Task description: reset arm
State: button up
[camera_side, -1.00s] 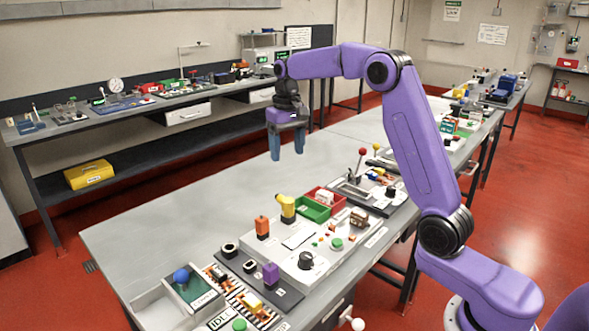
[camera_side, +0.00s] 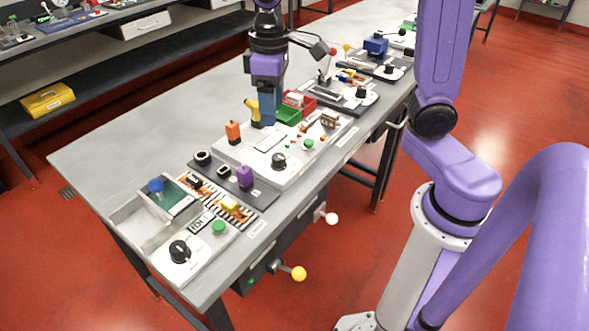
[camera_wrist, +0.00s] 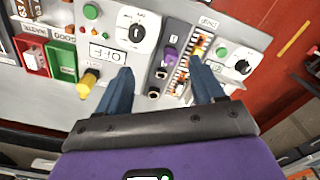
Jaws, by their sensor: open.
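My gripper (camera_side: 264,108) is purple with blue fingers and points down over the workbench in the side view. It is close behind the yellow tool-like piece (camera_side: 252,110) and the green bin (camera_side: 287,115); whether it touches either I cannot tell. In the wrist view the two blue fingers (camera_wrist: 162,92) are spread apart with nothing between them. Beyond the fingertips lie the white panel with a black knob (camera_wrist: 137,31) and the dark strip with a purple block (camera_wrist: 171,54). The yellow piece (camera_wrist: 89,80) is left of the left finger.
The bench's left part (camera_side: 130,145) is clear. Ball-ended handles (camera_side: 299,273) stick out at the front.

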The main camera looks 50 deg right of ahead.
jog(key=s+d+f+n, duration=0.1)
jog(key=s+f+n, duration=0.1)
jog(key=s, duration=0.8)
jog(key=s+d+f+n, duration=0.2)
jog(key=s+n, duration=0.3)
jog(key=s, duration=0.5)
jog(key=shift+s+f, duration=0.4)
jog(key=shift+f, duration=0.15)
